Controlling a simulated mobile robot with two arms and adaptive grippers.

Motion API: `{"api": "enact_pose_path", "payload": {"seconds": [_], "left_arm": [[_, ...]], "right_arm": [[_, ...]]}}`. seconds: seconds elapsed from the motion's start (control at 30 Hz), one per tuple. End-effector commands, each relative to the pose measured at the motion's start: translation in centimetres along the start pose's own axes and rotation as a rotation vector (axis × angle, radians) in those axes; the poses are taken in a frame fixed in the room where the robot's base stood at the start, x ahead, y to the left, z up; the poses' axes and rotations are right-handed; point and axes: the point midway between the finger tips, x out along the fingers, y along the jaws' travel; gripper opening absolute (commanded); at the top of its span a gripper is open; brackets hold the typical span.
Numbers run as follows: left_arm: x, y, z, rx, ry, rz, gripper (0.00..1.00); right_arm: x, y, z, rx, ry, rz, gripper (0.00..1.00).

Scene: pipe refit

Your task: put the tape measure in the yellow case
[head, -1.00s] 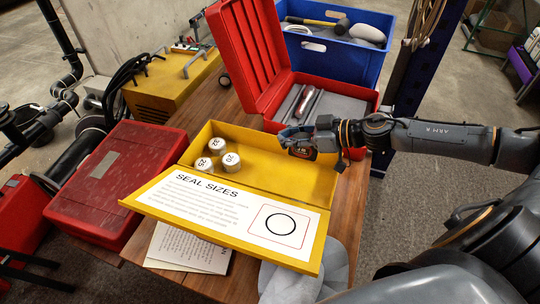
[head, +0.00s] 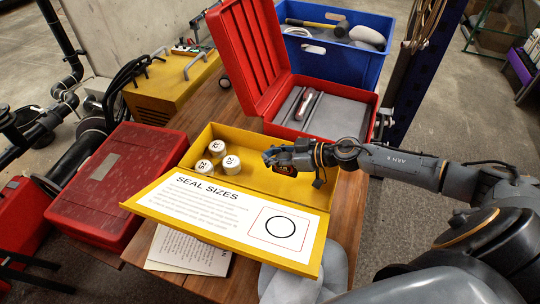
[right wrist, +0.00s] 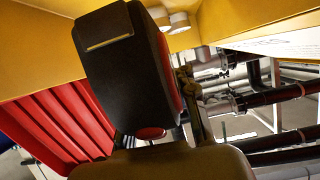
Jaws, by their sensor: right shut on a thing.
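The yellow case (head: 237,132) lies open on the wooden table, its lid folded toward me with a SEAL SIZES sheet (head: 235,215). My right gripper (head: 276,158) is over the right part of the case's open tray. It is shut on the tape measure (head: 287,170), which is mostly hidden by the fingers in the head view. In the right wrist view the tape measure (right wrist: 118,62) is a dark block with a red side, close to the camera. I cannot tell whether it touches the case floor. My left gripper is not in view.
Several white-capped rolls (head: 232,163) stand in the left part of the case. An open red toolbox (head: 362,97) is behind it, a closed red case (head: 110,185) to the left, and a blue crate (head: 350,65) at the back. Papers (head: 185,252) lie under the lid.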

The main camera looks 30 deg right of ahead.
Motion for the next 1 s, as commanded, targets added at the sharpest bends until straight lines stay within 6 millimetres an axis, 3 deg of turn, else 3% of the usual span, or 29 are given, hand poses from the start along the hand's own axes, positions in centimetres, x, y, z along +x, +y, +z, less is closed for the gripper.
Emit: {"api": "enact_pose_path", "payload": {"seconds": [0.5, 0.53, 0.67, 1.0], "left_arm": [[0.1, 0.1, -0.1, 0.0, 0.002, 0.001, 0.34], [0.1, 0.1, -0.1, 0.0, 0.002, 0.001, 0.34], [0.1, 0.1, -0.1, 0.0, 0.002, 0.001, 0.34], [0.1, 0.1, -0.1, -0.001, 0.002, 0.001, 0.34]], "right_arm": [[0.4, 0.0, 1.0, -0.001, 0.001, 0.0, 0.0], [0.4, 0.0, 1.1, 0.0, 0.0, 0.0, 0.26], [0.4, 0.0, 1.1, 0.0, 0.0, 0.0, 0.5], [0.4, 0.0, 0.9, -0.001, 0.0, 0.001, 0.5]]}}
